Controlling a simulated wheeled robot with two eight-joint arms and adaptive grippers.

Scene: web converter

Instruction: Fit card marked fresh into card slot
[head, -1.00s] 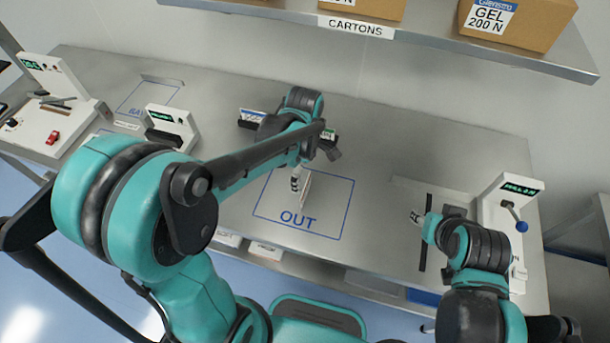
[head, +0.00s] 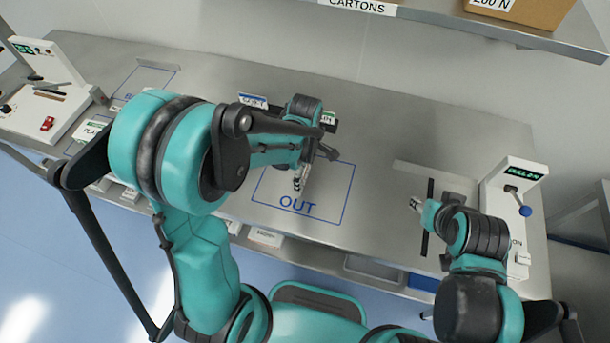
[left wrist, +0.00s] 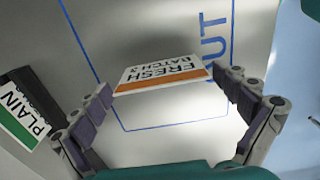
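The card marked fresh (left wrist: 162,73), white with an orange stripe, is between the fingertips of my left gripper (left wrist: 162,88) in the left wrist view. In the head view, it (head: 305,179) appears as a thin pale shape inside the OUT outline. My left gripper (head: 313,168) is open around the card; I cannot tell whether its pads touch the edges. My right gripper (head: 420,209) is by a dark strip at the right; its fingers are too small to read. I cannot identify the card slot surely; a white unit (head: 45,100) at far left has a dark slit.
A card marked PLAIN (left wrist: 32,115) stands in a dark holder beside my left gripper. A white unit (head: 508,205) with a blue-knobbed lever stands at the right. The carton shelf (head: 440,18) overhangs the back.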

